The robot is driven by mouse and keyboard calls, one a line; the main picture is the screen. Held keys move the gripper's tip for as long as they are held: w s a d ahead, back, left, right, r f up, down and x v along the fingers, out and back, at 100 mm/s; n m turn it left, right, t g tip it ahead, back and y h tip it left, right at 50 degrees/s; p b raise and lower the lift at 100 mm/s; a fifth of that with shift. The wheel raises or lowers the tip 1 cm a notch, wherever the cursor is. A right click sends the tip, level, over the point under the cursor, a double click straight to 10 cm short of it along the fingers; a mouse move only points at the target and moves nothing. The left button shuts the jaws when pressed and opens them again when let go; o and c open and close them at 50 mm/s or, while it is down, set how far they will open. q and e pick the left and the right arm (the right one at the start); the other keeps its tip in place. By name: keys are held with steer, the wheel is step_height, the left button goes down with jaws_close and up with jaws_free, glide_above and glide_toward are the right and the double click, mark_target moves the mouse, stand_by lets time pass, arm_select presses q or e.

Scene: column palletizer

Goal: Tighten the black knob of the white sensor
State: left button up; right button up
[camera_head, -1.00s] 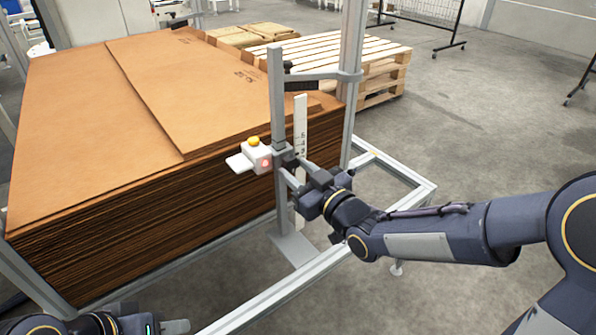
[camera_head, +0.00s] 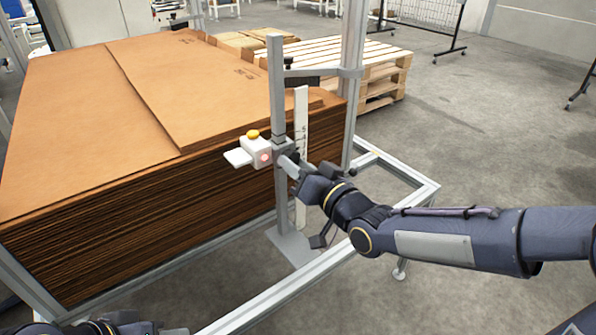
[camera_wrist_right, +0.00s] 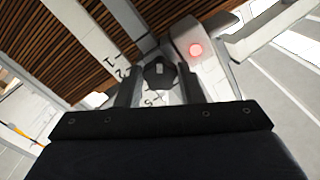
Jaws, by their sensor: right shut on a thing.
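The white sensor (camera_head: 258,152), with a yellow cap on top and a red light on its face, is clamped to the upright metal post. It also shows in the right wrist view (camera_wrist_right: 196,48). The black knob (camera_wrist_right: 160,73) sits between the fingers of my right gripper (camera_wrist_right: 159,88); in the head view the knob is mostly hidden. My right gripper (camera_head: 292,164) is shut on the knob, to the right of the post. At the bottom left of the head view, part of my left arm and gripper (camera_head: 172,331) shows, cut off by the edge.
A tall stack of brown cardboard sheets (camera_head: 110,240) stands left of the post (camera_head: 278,95). A white scale strip (camera_head: 301,120) with numbers stands just behind the knob. A metal frame (camera_head: 270,300) runs along the floor.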

steer(key=m, duration=0.5)
steer(key=m+b, duration=0.1)
steer(key=m, duration=0.5)
steer(key=shift+a+r+b, duration=0.1)
steer(key=shift+r+b, duration=0.1)
steer(key=shift+b, duration=0.1)
steer(key=shift+m, duration=0.4)
steer(key=o, duration=1)
steer(key=shift+s, duration=0.15)
steer(key=p+v, duration=0.2)
steer(key=v, duration=0.5)
steer(key=shift+s+d, duration=0.25)
